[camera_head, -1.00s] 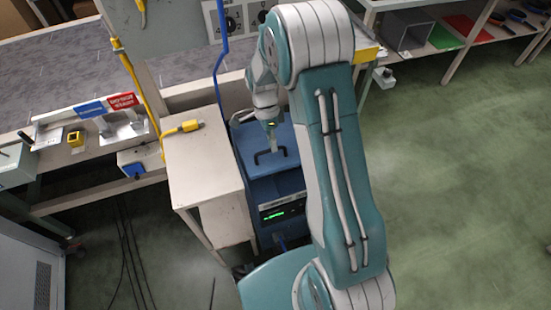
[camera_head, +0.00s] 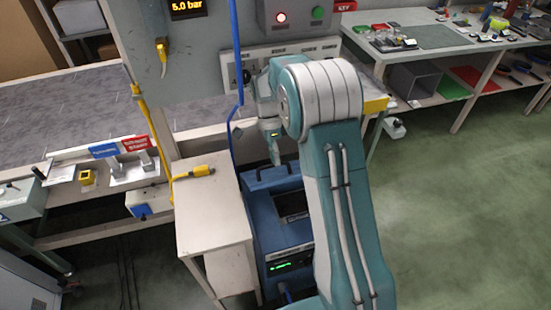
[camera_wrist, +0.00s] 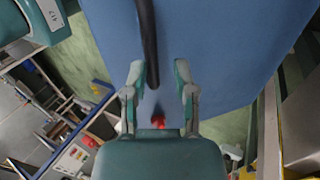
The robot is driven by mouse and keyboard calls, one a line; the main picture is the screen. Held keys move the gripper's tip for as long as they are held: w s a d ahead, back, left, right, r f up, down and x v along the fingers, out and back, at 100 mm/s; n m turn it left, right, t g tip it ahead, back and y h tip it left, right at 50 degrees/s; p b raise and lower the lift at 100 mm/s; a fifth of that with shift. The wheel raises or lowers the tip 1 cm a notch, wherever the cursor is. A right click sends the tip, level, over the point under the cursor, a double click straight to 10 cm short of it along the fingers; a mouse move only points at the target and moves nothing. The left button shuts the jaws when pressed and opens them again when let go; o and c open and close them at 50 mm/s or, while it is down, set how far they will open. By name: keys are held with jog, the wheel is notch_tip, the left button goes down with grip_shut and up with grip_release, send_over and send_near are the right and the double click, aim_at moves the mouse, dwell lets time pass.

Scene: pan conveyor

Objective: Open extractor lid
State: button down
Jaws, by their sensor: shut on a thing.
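The extractor (camera_head: 285,240) is a blue box with a green-lit display on its front. Its blue lid (camera_head: 262,188) looks raised at the back, and a dark opening (camera_head: 292,206) shows in the top in front of it. A black handle (camera_head: 270,171) is on the lid. My gripper (camera_head: 274,158) is at this handle. In the wrist view the blue lid (camera_wrist: 225,50) fills much of the picture, and the black handle (camera_wrist: 148,40) runs between the fingers of my gripper (camera_wrist: 160,72). The gripper is shut on the handle. My arm hides the extractor's right side.
A pale side table (camera_head: 210,205) stands close against the extractor's left side, with a yellow connector (camera_head: 195,172) on top. A blue hose (camera_head: 237,60) hangs behind. A control panel (camera_head: 290,20) is at the back. Green floor (camera_head: 450,210) is open at right.

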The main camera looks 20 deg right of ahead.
jog(key=shift+w+f, duration=0.2)
jog(key=c, duration=0.8)
grip_release()
jog(key=shift+o, duration=0.6)
jog(key=shift+w+f, duration=0.1)
jog(key=shift+r, duration=0.2)
